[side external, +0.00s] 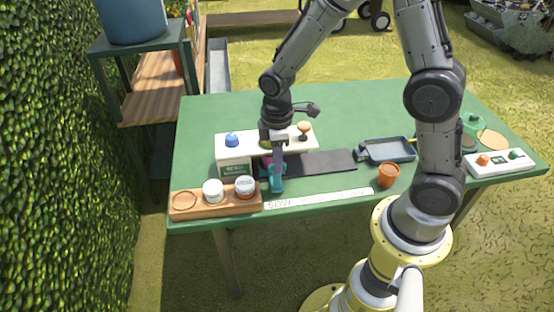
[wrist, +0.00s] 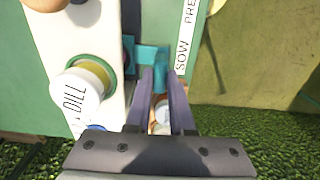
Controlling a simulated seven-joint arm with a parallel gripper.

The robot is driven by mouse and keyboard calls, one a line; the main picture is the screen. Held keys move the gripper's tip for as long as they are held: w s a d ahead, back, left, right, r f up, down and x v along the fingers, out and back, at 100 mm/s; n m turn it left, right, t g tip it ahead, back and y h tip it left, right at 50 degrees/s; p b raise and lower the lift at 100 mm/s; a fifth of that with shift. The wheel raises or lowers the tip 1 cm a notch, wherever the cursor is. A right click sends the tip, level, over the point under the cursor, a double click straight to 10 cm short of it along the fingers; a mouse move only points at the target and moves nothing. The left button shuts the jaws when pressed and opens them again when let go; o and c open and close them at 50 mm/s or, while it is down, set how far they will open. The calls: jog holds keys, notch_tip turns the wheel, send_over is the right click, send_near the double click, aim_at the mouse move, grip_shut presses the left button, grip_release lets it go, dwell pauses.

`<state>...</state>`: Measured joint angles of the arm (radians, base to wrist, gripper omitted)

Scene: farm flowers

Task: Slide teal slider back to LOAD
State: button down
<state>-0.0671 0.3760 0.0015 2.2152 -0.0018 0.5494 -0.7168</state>
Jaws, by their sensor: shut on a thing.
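The teal slider (side external: 277,180) stands at the left end of a dark flat track, in front of the white machine (side external: 222,151). My gripper (side external: 271,158) points down at it, and its fingers are shut on the slider's upper part. In the wrist view, the teal slider (wrist: 150,54) shows at the tips of my two fingers (wrist: 165,75), which cover part of it. I cannot read a LOAD mark in either view.
A wooden rack (side external: 215,205) with two white-lidded jars stands close to the left. A white SOW strip (side external: 320,198) lies along the front edge. An orange pot (side external: 388,175), a grey tray (side external: 388,149) and a button box (side external: 505,161) are to the right.

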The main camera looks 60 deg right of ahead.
jog(key=s+d, duration=1.4)
jog(key=shift+s+d, duration=0.2)
jog(key=shift+s, duration=0.05)
jog(key=c, duration=0.8)
grip_release()
jog(key=shift+r, duration=0.1)
notch_tip(320, 180, up, 14)
jog(key=shift+f, duration=0.15)
